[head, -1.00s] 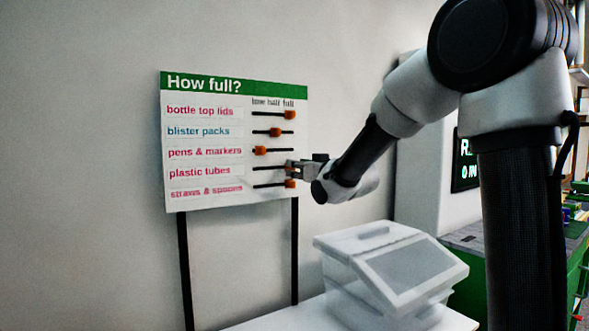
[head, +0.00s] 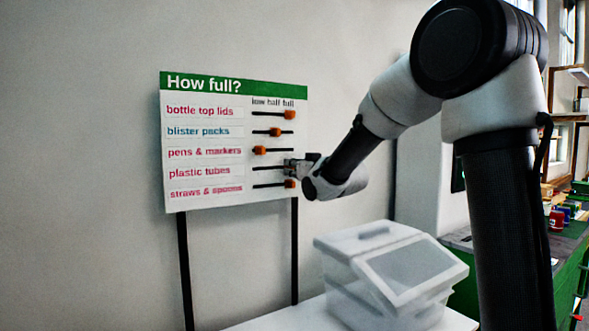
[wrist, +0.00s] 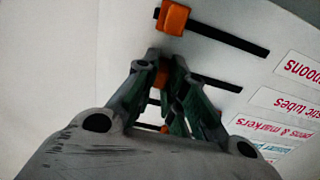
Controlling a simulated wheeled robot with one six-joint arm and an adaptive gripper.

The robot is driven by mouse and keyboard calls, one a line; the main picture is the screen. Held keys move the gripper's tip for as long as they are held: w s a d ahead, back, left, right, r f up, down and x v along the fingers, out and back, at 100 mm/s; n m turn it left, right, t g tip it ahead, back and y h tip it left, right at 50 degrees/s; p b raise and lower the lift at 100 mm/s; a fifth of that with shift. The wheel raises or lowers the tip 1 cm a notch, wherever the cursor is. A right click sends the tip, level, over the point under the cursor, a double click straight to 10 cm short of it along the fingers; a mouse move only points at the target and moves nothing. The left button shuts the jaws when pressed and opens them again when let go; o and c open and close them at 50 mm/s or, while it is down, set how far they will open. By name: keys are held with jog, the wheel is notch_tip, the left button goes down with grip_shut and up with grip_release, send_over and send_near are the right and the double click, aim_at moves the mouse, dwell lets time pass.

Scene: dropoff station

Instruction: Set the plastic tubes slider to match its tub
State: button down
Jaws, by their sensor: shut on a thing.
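The "How full?" board (head: 207,201) carries several black slider tracks with orange knobs under "low half full". On the plastic tubes row (head: 199,171), my gripper (head: 289,167) is at the right, "full" end of the track and covers the knob in the head view. In the wrist view, my gripper (wrist: 163,82) is shut on the orange plastic tubes knob (wrist: 162,76), with its black track (wrist: 218,83) running off to the right. A translucent white lidded tub (head: 345,282) stands on the table below; its contents cannot be made out.
The straws & spoons knob (head: 290,183) sits at full, close below my gripper. The pens & markers knob (head: 259,150) is at low, blister packs (head: 275,132) at half, bottle top lids (head: 289,115) at full. The wall left of the board is clear.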

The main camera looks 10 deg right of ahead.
aim_at(274, 167)
jog(key=a, duration=0.1)
jog(key=s+a, duration=0.1)
jog(key=a, duration=0.2)
jog(key=shift+s+a, duration=0.2)
jog(key=shift+s, duration=0.05)
jog(key=c, duration=1.5)
grip_release()
jog(key=v, duration=1.2)
